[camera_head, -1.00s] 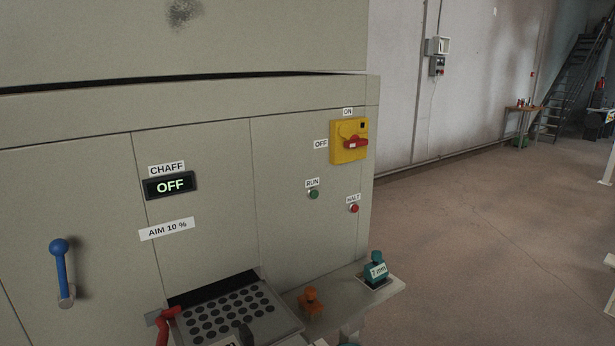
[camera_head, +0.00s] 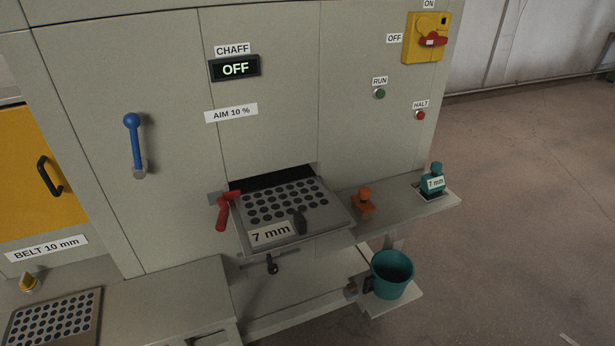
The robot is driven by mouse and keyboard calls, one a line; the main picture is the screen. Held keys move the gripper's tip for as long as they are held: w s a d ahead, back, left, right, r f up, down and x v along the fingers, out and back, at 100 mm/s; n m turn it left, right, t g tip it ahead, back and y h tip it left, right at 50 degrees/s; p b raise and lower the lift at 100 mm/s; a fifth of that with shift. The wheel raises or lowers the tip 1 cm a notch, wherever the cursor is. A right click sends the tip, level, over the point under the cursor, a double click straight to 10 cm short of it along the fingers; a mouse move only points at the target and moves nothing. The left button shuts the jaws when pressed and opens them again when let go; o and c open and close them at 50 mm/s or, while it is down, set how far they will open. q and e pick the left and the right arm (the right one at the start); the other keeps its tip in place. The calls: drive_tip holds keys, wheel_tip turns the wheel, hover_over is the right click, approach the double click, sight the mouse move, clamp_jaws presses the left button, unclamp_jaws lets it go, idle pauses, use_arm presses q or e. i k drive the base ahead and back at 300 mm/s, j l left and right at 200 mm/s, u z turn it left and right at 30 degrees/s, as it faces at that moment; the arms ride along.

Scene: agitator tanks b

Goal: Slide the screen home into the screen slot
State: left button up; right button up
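The screen (camera_head: 342,214), a perforated grey plate labelled 7 mm, sticks out of the dark screen slot (camera_head: 272,177) in the machine front. Its far end is in the slot opening and its near part is outside. A small dark handle (camera_head: 299,222) stands at its near edge. A red clamp lever (camera_head: 226,212) hangs at the left side of the slot. Neither of my grippers shows in the head view.
An orange knobbed piece (camera_head: 363,202) and a teal 7 mm piece (camera_head: 433,181) sit on the right shelf (camera_head: 405,208). A teal bucket (camera_head: 391,274) stands below. Another perforated screen (camera_head: 55,318) lies on the lower-left bench. A blue lever (camera_head: 134,145) is on the panel. The floor at right is clear.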

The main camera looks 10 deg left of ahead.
sight(272, 217)
drive_tip(key=i+l, duration=0.15)
drive_tip(key=l, duration=0.25)
drive_tip(key=i+l+u, duration=0.15)
drive_tip(key=l+u, duration=0.25)
drive_tip(key=l, duration=0.4)
drive_tip(key=l+u, duration=0.45)
drive_tip(key=l, duration=0.35)
drive_tip(key=u, duration=0.35)
drive_tip(key=i+l, duration=0.05)
